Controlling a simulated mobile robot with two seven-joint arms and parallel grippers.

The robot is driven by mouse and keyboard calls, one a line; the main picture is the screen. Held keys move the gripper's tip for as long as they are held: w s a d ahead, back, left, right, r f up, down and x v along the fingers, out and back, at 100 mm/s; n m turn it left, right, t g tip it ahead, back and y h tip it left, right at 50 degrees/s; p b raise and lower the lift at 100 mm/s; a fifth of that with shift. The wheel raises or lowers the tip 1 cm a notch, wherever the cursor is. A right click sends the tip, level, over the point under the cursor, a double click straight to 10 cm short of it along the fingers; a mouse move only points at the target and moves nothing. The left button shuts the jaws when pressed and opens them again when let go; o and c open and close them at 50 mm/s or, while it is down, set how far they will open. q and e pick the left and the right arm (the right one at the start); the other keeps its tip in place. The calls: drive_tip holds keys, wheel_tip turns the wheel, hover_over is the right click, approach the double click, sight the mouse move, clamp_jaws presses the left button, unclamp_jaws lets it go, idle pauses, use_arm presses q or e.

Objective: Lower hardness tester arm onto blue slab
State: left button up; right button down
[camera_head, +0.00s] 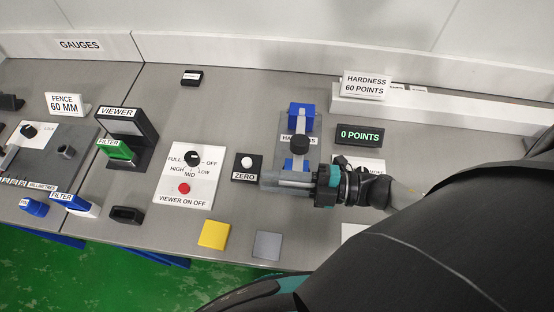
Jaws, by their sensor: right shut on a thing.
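The hardness tester has a blue post (301,117) at the back of a grey base. Its arm (299,144), with a round black knob, reaches forward from the post towards my right gripper (270,180). The blue slab (288,164) shows in part under the arm, just behind the gripper. My right gripper is shut at the front end of the tester arm, and its fingers hide that end. Whether the arm touches the slab cannot be told. The tester's display (360,135) reads 0 POINTS. My left gripper is not in view.
The ZERO button box (247,167) stands close left of the right gripper. A yellow slab (214,234) and a grey slab (267,245) lie near the front edge. The viewer switch panel (190,175) is further left. A HARDNESS sign (366,85) stands behind.

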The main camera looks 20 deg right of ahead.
drive_tip(key=f+b, duration=0.1)
drive_tip(key=f, duration=0.1)
drive_tip(key=f+n+b, duration=0.2)
drive_tip(key=f, duration=0.1)
drive_tip(key=shift+s+a+f+b, duration=0.25)
drive_tip(key=shift+s+f+b, duration=0.05)
drive_tip(key=shift+s+f, duration=0.1)
drive_tip(key=shift+f+b, duration=0.55)
drive_tip(key=shift+f, duration=0.1)
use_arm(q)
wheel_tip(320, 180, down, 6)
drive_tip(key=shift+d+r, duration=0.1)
use_arm(e)
drive_tip(key=shift+s+f, duration=0.1)
drive_tip(key=shift+f, duration=0.2)
drive_tip(key=c, duration=0.8)
unclamp_jaws()
drive_tip(key=shift+c, duration=0.2)
drive_tip(key=shift+o, duration=0.3)
drive_tip(key=shift+r, duration=0.25)
use_arm(q)
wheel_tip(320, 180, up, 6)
drive_tip(key=p, duration=0.6)
use_arm(e)
wheel_tip(320, 180, up, 20)
drive_tip(key=shift+f, duration=0.15)
